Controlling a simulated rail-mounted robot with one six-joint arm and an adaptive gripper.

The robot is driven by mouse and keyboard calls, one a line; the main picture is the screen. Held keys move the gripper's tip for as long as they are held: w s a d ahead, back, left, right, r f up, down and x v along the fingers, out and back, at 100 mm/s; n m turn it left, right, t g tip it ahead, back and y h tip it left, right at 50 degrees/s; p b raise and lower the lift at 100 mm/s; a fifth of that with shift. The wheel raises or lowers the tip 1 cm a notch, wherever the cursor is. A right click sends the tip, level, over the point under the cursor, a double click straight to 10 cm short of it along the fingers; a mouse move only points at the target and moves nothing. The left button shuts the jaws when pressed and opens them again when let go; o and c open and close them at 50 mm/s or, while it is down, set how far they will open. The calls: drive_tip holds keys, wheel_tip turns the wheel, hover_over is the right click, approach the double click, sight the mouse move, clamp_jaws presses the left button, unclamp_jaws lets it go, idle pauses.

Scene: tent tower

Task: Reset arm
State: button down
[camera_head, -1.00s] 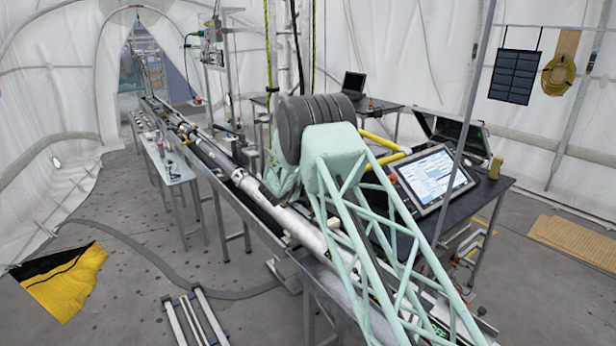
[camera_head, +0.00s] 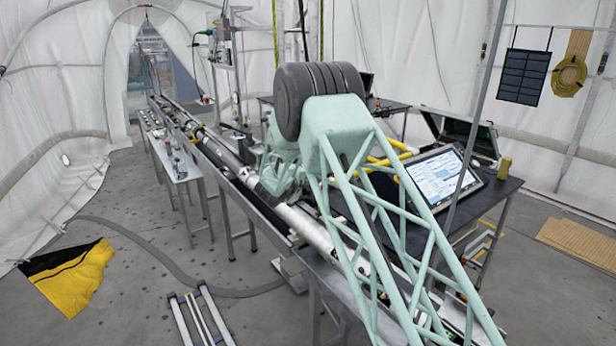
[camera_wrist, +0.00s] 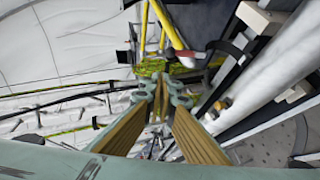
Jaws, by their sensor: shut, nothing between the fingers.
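My gripper (camera_wrist: 160,90) shows in the wrist view as two tan, ribbed fingers that meet at their tips. It is shut, with nothing seen between the fingers. In the head view my pale green lattice arm fills the middle and right foreground, bent at a large dark grey joint. The gripper cannot be made out clearly there. A long metal tube (camera_head: 305,226) lies along the narrow bench beside and partly behind the arm. A thick pale tube also runs down the right side of the wrist view (camera_wrist: 265,80).
A tablet screen (camera_head: 440,174) and an open case (camera_head: 462,135) are on the dark table right of my arm. A small bench (camera_head: 185,163) stands left of the tube. A yellow-black sheet (camera_head: 75,275) lies on open floor at left; white tent walls enclose everything.

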idle(0.3)
